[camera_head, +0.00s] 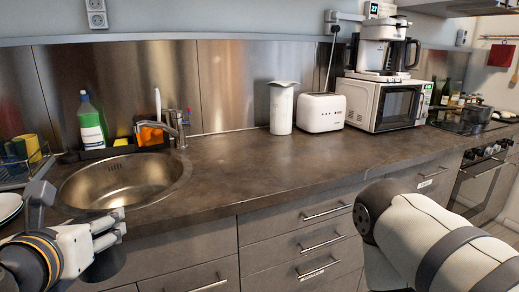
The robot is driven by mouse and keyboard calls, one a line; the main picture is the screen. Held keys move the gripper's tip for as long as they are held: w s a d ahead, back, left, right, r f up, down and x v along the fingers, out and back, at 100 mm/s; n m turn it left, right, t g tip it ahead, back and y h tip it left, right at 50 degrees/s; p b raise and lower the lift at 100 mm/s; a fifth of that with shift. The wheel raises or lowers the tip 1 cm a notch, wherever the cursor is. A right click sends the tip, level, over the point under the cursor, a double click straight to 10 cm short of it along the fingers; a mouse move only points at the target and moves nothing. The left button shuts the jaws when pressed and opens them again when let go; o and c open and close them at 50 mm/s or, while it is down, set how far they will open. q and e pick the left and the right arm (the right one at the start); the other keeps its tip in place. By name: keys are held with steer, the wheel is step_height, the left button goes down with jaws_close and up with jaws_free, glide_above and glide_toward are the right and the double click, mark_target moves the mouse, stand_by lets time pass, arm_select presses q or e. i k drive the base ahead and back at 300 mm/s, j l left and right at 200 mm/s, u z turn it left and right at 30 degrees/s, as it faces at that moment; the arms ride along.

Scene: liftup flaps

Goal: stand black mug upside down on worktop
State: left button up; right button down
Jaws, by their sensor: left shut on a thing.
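My left gripper (108,230) is at the lower left, in front of the sink and near the worktop's front edge. It is shut on the black mug (107,264), a dark rounded shape just under and beside the fingers. The mug is mostly hidden by the gripper and blends with the dark cabinet fronts, so I cannot tell which way up it is. The brown-grey worktop (270,172) runs across the view. My right arm comes in at the lower right, and its gripper is out of view.
The round metal sink (120,178) lies behind my left gripper, with a faucet (177,128), green bottle (91,122) and dish rack (25,170) around it. A white canister (282,108), toaster (321,112) and microwave (388,103) stand along the back. The middle worktop is clear.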

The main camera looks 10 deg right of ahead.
mark_target(256, 170)
steer(key=i+l, duration=0.15)
steer(key=l, duration=0.15)
steer(key=i+l+u, duration=0.1)
steer(key=l, duration=0.25)
steer(key=i+l+u, duration=0.1)
steer(key=i+l, duration=0.25)
steer(key=l, duration=0.3)
steer(key=i+l+u, duration=0.1)
steer(key=l, duration=0.25)
steer(key=i+l, duration=0.2)
steer(key=l, duration=0.15)
steer(key=i+l+u, duration=0.15)
steer(key=l, duration=0.2)
